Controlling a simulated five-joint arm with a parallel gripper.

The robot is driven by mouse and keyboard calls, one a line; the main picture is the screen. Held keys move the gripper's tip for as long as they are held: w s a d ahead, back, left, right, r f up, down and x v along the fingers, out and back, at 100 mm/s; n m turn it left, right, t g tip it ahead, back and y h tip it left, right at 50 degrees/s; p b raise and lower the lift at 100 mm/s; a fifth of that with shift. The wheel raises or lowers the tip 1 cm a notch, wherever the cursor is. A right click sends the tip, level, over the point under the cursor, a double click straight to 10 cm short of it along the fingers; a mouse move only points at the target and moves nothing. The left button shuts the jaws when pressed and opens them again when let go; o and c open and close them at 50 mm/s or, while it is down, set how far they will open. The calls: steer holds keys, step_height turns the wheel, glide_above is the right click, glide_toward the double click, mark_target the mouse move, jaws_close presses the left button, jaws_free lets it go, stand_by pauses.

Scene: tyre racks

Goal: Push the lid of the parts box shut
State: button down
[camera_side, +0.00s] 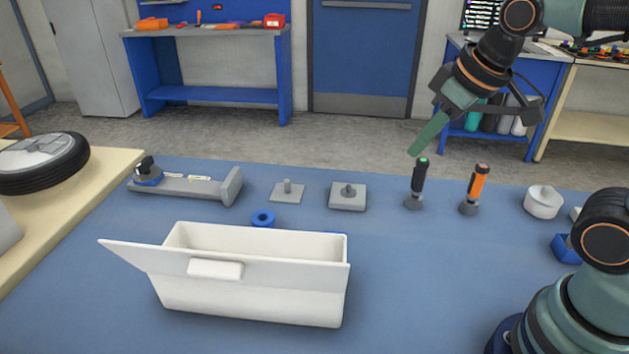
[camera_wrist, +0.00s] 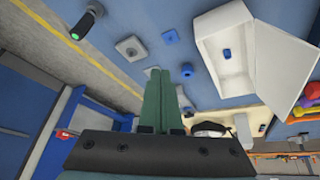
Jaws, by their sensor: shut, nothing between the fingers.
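The white parts box (camera_side: 250,306) stands on the blue bench in the side view, its top open. Its lid (camera_side: 300,272) is swung open on the near side, tilted outward, with a raised white handle (camera_side: 215,269). In the wrist view the box (camera_wrist: 207,42) shows at upper right, with the open lid (camera_wrist: 285,50) along its right side. A small blue part (camera_wrist: 227,54) lies inside. My gripper (camera_side: 416,151) is shut and empty, high above the back right of the bench, well away from the box. Its green fingers (camera_wrist: 160,72) lie together in the wrist view.
A black torch-like tool (camera_side: 419,178) with a green tip and an orange one (camera_side: 478,185) stand upright below and right of my gripper. Grey fixtures (camera_side: 348,197) and a blue ring (camera_side: 263,218) sit behind the box.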

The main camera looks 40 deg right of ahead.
steer(key=w+a+r+n+g, duration=0.2)
steer(key=w+a+r+n, duration=0.15)
steer(key=a+n, duration=0.55)
steer(key=n+g, duration=0.3)
steer(key=n, duration=1.3)
glide_toward(207, 268)
steer(key=s+a, duration=0.4)
steer(key=s, duration=0.1)
steer(key=shift+w+d+f, duration=0.45)
steer(key=shift+d+f, duration=0.05)
steer(key=shift+f, duration=0.9)
steer(key=shift+w+d+f, duration=0.45)
steer(key=shift+f, duration=1)
steer(key=shift+w+d+f, duration=0.5)
steer(key=shift+f, duration=0.9)
steer(key=shift+w+d+r, duration=0.25)
steer(key=shift+w+r, duration=0.05)
